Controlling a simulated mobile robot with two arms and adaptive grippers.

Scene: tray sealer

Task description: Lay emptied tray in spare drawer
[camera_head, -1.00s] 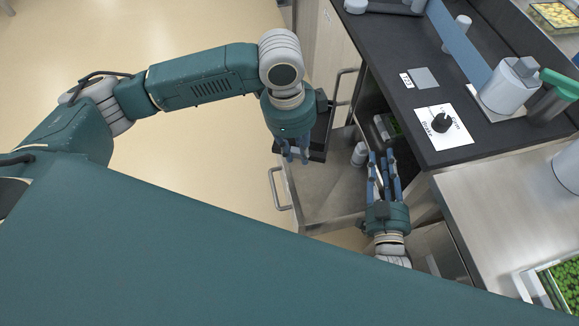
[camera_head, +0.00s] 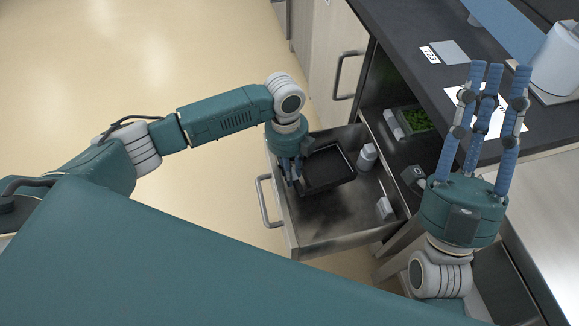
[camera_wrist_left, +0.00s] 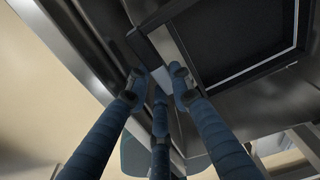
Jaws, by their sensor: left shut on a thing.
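The black empty tray (camera_head: 336,184) is inside the open grey drawer (camera_head: 340,218), toward its back left corner. It looks level and low in the drawer; whether it rests fully on the floor is hard to tell. My left gripper (camera_head: 293,177) is shut on the tray's left edge. In the left wrist view, the fingers (camera_wrist_left: 160,85) close around the rim, and the tray's dark inside (camera_wrist_left: 240,40) shows beyond them. My right gripper (camera_head: 493,80) is open and empty, fingers spread and raised at the right, apart from the drawer.
A small white bottle (camera_head: 367,156) stands in the drawer just right of the tray. Another pale item (camera_head: 384,208) lies by the right wall. The drawer's front floor is clear. A green-filled tray (camera_head: 414,120) sits in the cabinet opening beside it, below the dark counter (camera_head: 400,35).

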